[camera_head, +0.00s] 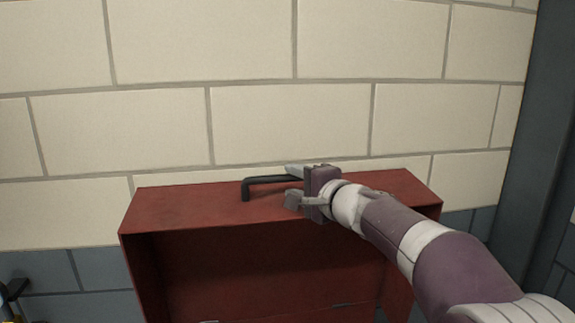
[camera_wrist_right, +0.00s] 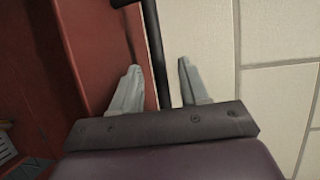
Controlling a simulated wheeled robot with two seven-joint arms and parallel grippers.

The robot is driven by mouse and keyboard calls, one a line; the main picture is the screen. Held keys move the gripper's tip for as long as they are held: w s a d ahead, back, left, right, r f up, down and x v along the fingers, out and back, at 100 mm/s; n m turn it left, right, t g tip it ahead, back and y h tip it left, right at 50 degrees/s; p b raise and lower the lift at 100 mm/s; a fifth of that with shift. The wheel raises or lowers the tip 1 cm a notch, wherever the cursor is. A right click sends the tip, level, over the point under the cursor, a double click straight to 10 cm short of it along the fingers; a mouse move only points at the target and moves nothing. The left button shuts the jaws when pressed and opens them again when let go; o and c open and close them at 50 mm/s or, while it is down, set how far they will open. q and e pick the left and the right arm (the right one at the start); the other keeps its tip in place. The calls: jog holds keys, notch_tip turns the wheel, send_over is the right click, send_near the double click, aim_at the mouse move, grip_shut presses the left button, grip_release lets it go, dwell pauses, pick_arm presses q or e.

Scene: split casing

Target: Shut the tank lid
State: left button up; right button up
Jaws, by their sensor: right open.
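The tank lid (camera_head: 190,202) is a red, box-like cover standing raised against the wall, with its dark hollow inside facing me. A black bar handle (camera_head: 246,188) is fixed on its upper face. My right gripper (camera_head: 292,184) is at the right part of this handle, its fingers pointing left along it. In the right wrist view the right gripper (camera_wrist_right: 159,66) is open, and the handle (camera_wrist_right: 153,45) runs between its two fingers without being clamped. The red lid (camera_wrist_right: 92,45) lies left of the handle there. The right end of the handle is hidden by the gripper. My left gripper is not in view.
A pale block wall (camera_head: 290,120) stands close behind the lid, with blue-grey blocks lower down. A dark upright post (camera_head: 530,150) is at the right. A small black and yellow object (camera_head: 13,292) shows at the lower left edge. The space above the lid is clear.

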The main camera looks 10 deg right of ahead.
aim_at(289, 180)
jog(key=w, duration=0.2)
jog(key=w+f+p, duration=0.1)
jog(key=w, duration=0.1)
jog(key=shift+w+a, duration=0.1)
jog(key=shift+w, duration=0.3)
jog(key=shift+w+a, duration=0.2)
jog(key=shift+s+a+r, duration=0.15)
jog(key=shift+s+a, duration=0.1)
jog(key=shift+s, duration=0.25)
jog(key=shift+s+a+r, duration=0.15)
jog(key=shift+s+a, duration=0.05)
jog(key=shift+s, duration=0.25)
jog(key=shift+w+d+f, duration=0.1)
jog(key=shift+w+d, duration=0.1)
jog(key=shift+w, duration=0.05)
grip_shut()
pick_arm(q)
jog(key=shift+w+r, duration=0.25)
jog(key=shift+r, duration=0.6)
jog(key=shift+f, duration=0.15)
